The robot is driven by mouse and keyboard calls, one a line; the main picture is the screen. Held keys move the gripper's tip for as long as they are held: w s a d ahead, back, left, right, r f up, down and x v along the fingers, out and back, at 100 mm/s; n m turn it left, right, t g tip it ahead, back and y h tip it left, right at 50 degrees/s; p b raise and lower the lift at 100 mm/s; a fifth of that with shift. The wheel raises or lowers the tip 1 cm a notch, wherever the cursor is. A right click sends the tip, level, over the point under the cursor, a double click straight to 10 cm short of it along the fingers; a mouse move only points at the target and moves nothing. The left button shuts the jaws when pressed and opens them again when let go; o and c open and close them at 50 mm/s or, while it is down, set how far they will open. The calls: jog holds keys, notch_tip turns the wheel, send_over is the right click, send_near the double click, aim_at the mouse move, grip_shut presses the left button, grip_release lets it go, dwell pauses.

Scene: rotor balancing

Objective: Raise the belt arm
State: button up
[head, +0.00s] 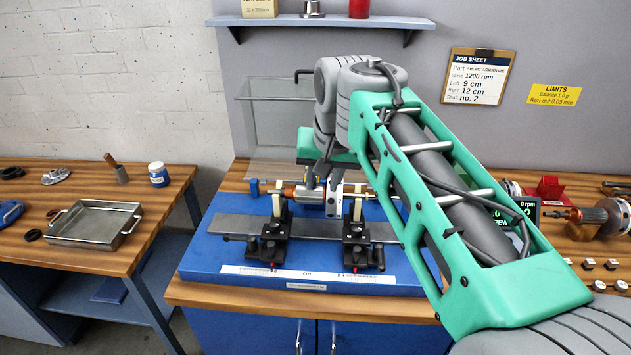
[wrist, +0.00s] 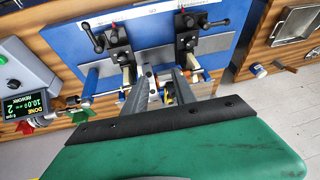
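The balancing stand has a blue base (head: 215,257) on the bench. A rotor with a copper-coloured end (head: 305,195) lies across two black supports (head: 272,243) with cream uprights. My gripper (head: 322,184) is down at the rotor's middle, its fingers pointing down. In the wrist view its two grey fingers (wrist: 163,88) are apart, with a white part and orange bits showing between them. I cannot tell whether they touch anything. I cannot pick out the belt arm with certainty; my gripper and arm hide much of the middle of the stand.
A clear guard (head: 262,120) stands behind the stand, with a dark bent bar (head: 303,73) near its top. A display (wrist: 28,103) stands beside the stand. A metal tray (head: 95,224) is on the left bench. A shelf (head: 320,21) is overhead.

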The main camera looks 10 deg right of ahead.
jog(key=w+r+m+b, duration=0.2)
jog(key=w+b, duration=0.1)
jog(key=w, duration=0.6)
jog(key=x, duration=0.7)
jog(key=shift+w+d+f+p, duration=0.15)
jog(key=shift+d+f+p, duration=0.1)
jog(key=shift+p, duration=0.05)
grip_shut()
jog(key=shift+r, duration=0.1)
dwell(0.3)
